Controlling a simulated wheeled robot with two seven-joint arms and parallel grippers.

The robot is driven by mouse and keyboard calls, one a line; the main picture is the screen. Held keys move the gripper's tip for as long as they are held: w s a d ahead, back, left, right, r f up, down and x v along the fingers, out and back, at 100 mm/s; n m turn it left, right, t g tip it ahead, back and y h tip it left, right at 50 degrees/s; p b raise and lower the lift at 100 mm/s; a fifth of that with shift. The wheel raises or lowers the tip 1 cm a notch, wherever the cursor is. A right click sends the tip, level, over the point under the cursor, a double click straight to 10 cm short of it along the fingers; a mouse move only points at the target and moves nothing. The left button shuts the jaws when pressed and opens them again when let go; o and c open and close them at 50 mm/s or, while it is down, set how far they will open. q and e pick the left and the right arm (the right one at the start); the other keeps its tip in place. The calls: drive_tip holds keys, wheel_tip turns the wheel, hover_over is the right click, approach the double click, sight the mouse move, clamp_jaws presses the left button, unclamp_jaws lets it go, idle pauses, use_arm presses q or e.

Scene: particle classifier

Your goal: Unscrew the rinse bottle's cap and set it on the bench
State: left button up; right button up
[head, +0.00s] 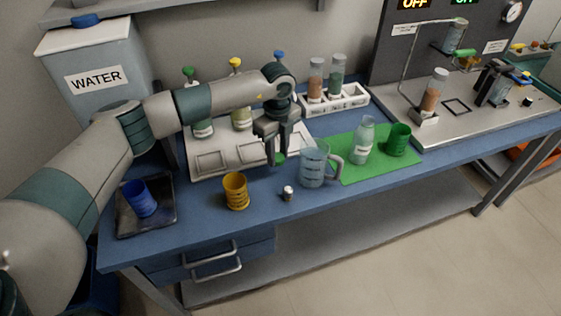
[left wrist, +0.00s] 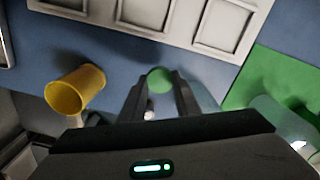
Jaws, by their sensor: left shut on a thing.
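My left gripper (head: 275,158) points down over the front of the bench, between the white tray and the glass jug. It is shut on a round green cap (left wrist: 160,80), which shows between the fingertips in the left wrist view. In the head view the cap is mostly hidden behind the fingers. I cannot tell whether it touches the bench (head: 262,203). The pale clear rinse bottle (head: 361,145), with a white label, stands upright on the green mat (head: 352,174), apart from the gripper. No green cap shows on its top. My right gripper is not in view.
A glass jug (head: 313,168) stands close right of the gripper. A yellow cup (head: 236,191) and a small metal piece (head: 288,193) are in front. A white tray (head: 207,163) and capped bottles are behind. A green cup (head: 398,140) stands on the mat.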

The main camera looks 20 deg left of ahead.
sight(278, 174)
use_arm(q)
drive_tip(key=shift+f, duration=1)
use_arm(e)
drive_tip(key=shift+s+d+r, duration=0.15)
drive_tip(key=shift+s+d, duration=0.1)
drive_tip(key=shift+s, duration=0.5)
use_arm(q)
drive_tip(key=shift+f, duration=0.1)
wheel_tip(278, 174, down, 3)
drive_tip(key=shift+r+p, duration=0.15)
drive_tip(key=shift+p, duration=0.55)
drive_tip(key=shift+f, duration=0.4)
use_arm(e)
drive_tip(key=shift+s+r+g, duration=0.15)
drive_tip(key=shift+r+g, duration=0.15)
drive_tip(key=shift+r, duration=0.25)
use_arm(q)
drive_tip(key=shift+f, duration=0.2)
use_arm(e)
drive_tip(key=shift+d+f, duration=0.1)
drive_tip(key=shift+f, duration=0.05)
